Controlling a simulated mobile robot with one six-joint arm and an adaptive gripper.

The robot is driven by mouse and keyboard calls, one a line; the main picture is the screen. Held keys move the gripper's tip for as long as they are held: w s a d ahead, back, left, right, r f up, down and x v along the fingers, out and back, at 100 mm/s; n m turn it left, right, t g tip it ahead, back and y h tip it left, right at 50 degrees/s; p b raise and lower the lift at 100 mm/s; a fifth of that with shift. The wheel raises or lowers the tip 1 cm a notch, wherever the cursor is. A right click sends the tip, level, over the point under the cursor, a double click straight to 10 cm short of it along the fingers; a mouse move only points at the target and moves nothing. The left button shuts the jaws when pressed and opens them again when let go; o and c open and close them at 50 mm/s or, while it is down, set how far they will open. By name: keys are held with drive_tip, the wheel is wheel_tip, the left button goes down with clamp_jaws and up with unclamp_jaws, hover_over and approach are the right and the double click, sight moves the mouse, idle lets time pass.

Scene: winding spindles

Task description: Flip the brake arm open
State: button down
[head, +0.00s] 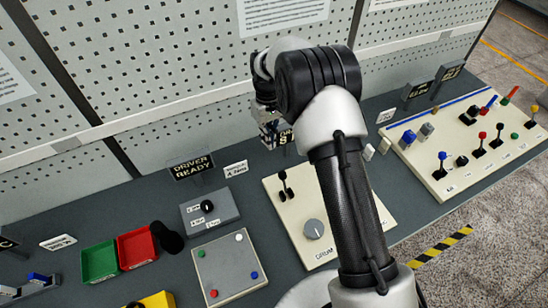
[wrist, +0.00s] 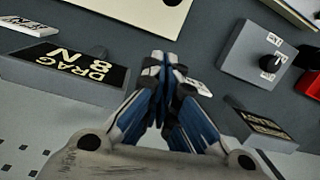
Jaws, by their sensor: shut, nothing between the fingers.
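My gripper (head: 270,132) is at the back of the bench, near the pegboard wall and above the cream drum panel's far edge. In the wrist view its fingers (wrist: 165,62) are together with nothing between them. The cream panel (head: 325,255) carries a grey knob marked DRUM (head: 313,229) and a small black upright lever (head: 284,184). My arm covers part of this panel. No part is clearly labelled as the brake arm, and I cannot tell whether the black lever is it. The panel's edge shows in the wrist view (wrist: 150,12), apart from the fingers.
A DRAG 8 N sign (wrist: 72,68) stands left of the fingers in the wrist view. A DRIVER READY sign (head: 191,166) and grey knob box (head: 210,209) lie left of the panel. Green (head: 99,262) and red (head: 138,247) trays are farther left. A lever panel (head: 465,150) is right.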

sight(282, 176)
drive_tip(key=shift+s+d+f, duration=0.35)
drive_tip(key=shift+s+f, duration=0.35)
drive_tip(key=shift+f, duration=0.65)
drive_tip(key=shift+s+d+f, duration=0.3)
drive_tip(key=shift+s+f, duration=0.45)
drive_tip(key=shift+f, duration=0.55)
drive_tip(key=shift+s+d+f, duration=0.35)
drive_tip(key=shift+s+f, duration=0.35)
drive_tip(key=shift+f, duration=0.65)
drive_tip(key=shift+r, duration=0.1)
